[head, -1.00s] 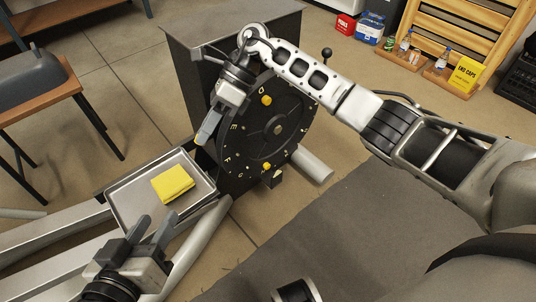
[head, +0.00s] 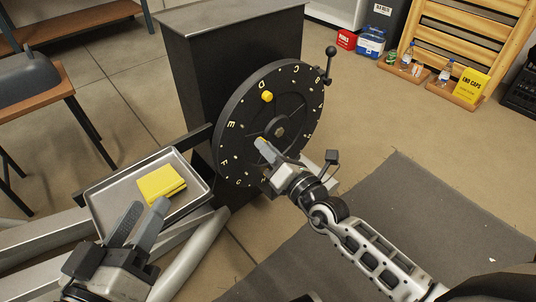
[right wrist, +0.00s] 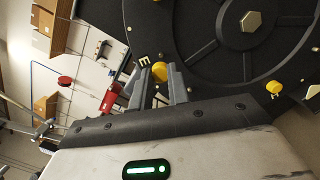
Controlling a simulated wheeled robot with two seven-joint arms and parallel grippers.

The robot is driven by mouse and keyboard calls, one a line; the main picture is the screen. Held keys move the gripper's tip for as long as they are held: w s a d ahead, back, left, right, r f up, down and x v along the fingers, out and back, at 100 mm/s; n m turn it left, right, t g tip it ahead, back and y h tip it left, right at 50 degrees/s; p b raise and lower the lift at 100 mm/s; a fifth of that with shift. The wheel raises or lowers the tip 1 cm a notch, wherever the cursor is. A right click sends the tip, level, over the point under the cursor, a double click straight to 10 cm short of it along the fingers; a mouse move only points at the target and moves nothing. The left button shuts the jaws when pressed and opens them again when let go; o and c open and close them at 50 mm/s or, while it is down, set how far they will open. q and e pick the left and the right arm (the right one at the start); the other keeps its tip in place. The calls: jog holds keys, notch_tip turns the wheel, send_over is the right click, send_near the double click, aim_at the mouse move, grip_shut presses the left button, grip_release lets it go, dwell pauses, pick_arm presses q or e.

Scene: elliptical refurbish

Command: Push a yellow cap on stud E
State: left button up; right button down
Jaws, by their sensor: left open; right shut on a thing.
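The black disc (head: 240,110) stands upright with letters around its face. The letter E (head: 230,151) is on its left side, and one yellow cap (head: 267,96) sits near D. My right gripper (head: 262,146) is in front of the disc, shut on a yellow cap (right wrist: 160,70). In the right wrist view this cap is between the fingertips beside the letter E (right wrist: 145,60); stud E is hidden, and I cannot tell whether the cap touches it. My left gripper (head: 140,222) is open and empty in front of the tray.
A metal tray (head: 98,204) holding a folded yellow cloth (head: 160,184) is left of the disc. A lever with a black knob (head: 331,50) rises at the disc's upper right. A yellow END CAPS box (head: 472,88) stands at the far right.

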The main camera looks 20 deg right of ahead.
aim_at(244, 126)
jog(key=shift+b+x, duration=0.35)
jog(key=shift+x, duration=1.35)
pick_arm(q)
jog(key=shift+w+a+r+m+t+b, duration=0.15)
jog(key=shift+w+r+m+t, duration=0.25)
jog(key=shift+r, duration=0.2)
jog(key=shift+w+a+r+m+t+b, duration=0.15)
jog(key=shift+w+r+m+t, duration=0.2)
jog(key=shift+r, duration=0.2)
pick_arm(e)
jog(key=shift+w+a+f, duration=0.1)
jog(key=shift+w+a, duration=0.15)
jog(key=shift+w, duration=0.25)
jog(key=shift+w+a+f, duration=0.1)
jog(key=shift+w+a, duration=0.15)
jog(key=shift+w, duration=0.25)
pick_arm(q)
jog(key=shift+r+h, duration=0.15)
jog(key=shift+h, duration=0.25)
jog(key=shift+s+f, duration=0.1)
jog(key=shift+f, duration=0.1)
pick_arm(e)
jog(key=shift+r, duration=0.1)
jog(key=shift+w+a, duration=0.1)
jog(key=shift+w, duration=0.4)
jog(key=c, duration=1.3)
grip_release()
pick_arm(q)
jog(key=shift+f, duration=0.1)
